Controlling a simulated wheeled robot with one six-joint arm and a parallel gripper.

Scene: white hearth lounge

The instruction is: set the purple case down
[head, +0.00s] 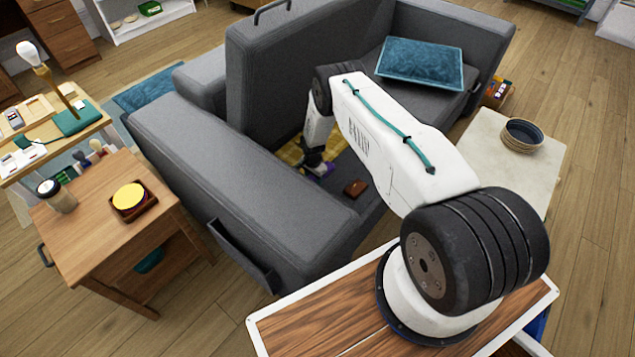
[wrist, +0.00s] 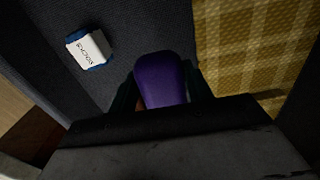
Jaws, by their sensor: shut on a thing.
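The purple case (wrist: 162,80) is between the dark fingers of my gripper (wrist: 160,92) in the wrist view. The gripper is shut on it. In the head view my gripper (head: 318,170) reaches down over the grey sofa's seat, and only a small purple bit of the case (head: 326,171) shows. The wrist view looks down on the grey seat fabric, with a yellow checked blanket (wrist: 250,45) to the right of the case. I cannot tell whether the case touches the seat. Its lower part is hidden.
A white and blue box with lettering (wrist: 90,48) lies on the seat, left of the case. In the head view a brown object (head: 355,187) lies on the seat nearby. The sofa's grey armrest (head: 235,175) and high back (head: 290,60) rise around the gripper. A teal cushion (head: 420,63) lies farther right.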

